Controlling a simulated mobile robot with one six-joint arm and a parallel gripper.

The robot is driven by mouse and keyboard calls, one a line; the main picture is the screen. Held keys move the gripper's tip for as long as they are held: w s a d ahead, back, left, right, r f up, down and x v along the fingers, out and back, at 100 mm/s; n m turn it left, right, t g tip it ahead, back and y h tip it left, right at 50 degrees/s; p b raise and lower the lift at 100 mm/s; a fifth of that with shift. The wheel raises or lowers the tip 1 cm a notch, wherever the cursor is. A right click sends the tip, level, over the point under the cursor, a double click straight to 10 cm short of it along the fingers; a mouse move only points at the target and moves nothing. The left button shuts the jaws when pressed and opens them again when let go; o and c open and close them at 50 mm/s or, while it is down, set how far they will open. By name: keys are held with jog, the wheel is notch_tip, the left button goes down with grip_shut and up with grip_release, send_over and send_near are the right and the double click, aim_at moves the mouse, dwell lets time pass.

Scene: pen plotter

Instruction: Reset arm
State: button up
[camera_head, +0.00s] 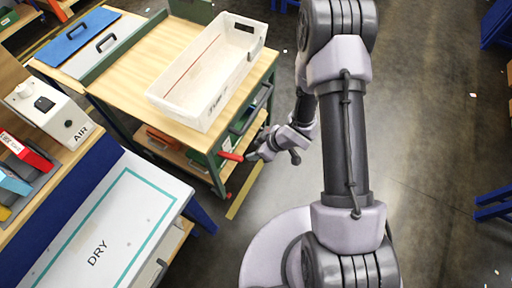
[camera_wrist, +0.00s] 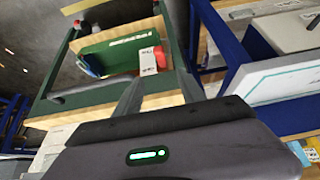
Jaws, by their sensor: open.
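A white tote (camera_head: 158,96) stands on the cart top. A bench with a white panel marked DRY (camera_head: 120,215) is at the lower left. A white box marked AIR (camera_head: 62,118) sits behind it. Open grey floor (camera_head: 430,130) lies to the right.

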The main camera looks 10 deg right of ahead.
jog(key=w+d+r+m+t+h+b, duration=0.2)
jog(key=w+d+r+m+h, duration=0.1)
jog(key=w+d+r, duration=0.4)
jog(key=s+d+r+m+h+b, duration=0.1)
jog(key=s+r+m+b, duration=0.15)
jog(key=r, duration=0.45)
jog(key=s+d+r+m+h+b, duration=0.1)
jog(key=s+d+r+m+h, duration=0.15)
jog(key=r, duration=0.35)
jog(key=s+a+r+m+y+b, duration=0.1)
jog(key=s+a+r+m+y, duration=0.1)
jog(key=s, duration=0.7)
jog(key=s+a+r+m+y+b, duration=0.1)
jog(key=s+a+r+m+b, duration=0.1)
jog(key=s+a+r+m, duration=0.2)
jog(key=s+a+r, duration=0.2)
jog(key=s+r, duration=0.2)
jog(key=s, duration=0.2)
jog(key=shift+s+m+y, duration=0.15)
jog(key=shift+m+y, duration=0.2)
jog(key=shift+m, duration=0.05)
